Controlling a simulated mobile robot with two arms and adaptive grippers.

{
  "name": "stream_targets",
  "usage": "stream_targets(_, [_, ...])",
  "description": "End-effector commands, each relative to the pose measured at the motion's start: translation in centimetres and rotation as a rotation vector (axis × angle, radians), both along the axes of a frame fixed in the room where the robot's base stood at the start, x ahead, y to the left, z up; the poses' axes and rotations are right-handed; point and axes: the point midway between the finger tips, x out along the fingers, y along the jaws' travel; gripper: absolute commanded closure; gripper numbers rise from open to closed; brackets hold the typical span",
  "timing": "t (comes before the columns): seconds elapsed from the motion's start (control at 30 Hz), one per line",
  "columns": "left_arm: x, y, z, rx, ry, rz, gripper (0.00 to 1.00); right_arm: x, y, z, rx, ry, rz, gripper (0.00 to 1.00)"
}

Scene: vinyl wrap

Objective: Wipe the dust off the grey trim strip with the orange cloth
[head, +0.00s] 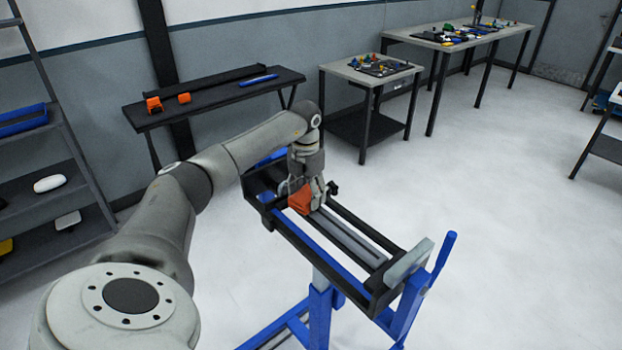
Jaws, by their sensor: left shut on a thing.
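My left gripper (308,192) points down over the far end of a blue and black stand. It is shut on the orange cloth (299,201), which is bunched beneath its fingers. The grey trim strip (345,240) lies lengthwise in the stand, running from under the cloth toward the near right end. The cloth is at the strip's far end; whether it touches the strip is hard to tell because the fingers cover the spot. Dust on the strip is too small to make out. My right gripper is not in view.
The stand has black rails (365,233) and a blue handle (442,258) at its near right end. A dark bench (215,98) with orange items stands behind. A small table (345,71) and a long table (500,35) hold parts. Shelves (40,190) are at left.

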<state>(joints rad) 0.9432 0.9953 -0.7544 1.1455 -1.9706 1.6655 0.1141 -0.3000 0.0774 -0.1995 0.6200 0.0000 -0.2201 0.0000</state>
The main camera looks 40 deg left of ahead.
Motion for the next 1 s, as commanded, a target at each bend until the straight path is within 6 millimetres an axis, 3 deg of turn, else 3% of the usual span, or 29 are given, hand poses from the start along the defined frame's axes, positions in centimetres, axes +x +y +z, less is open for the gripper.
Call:
stream_targets(0.23, [-0.2,-0.1,0.1,0.002,0.005,0.0,0.69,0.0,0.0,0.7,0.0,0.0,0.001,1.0])
stream_targets(1.0, [-0.5,-5.5,0.1,0.002,0.004,-0.003,0.69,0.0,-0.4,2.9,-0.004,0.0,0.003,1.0])
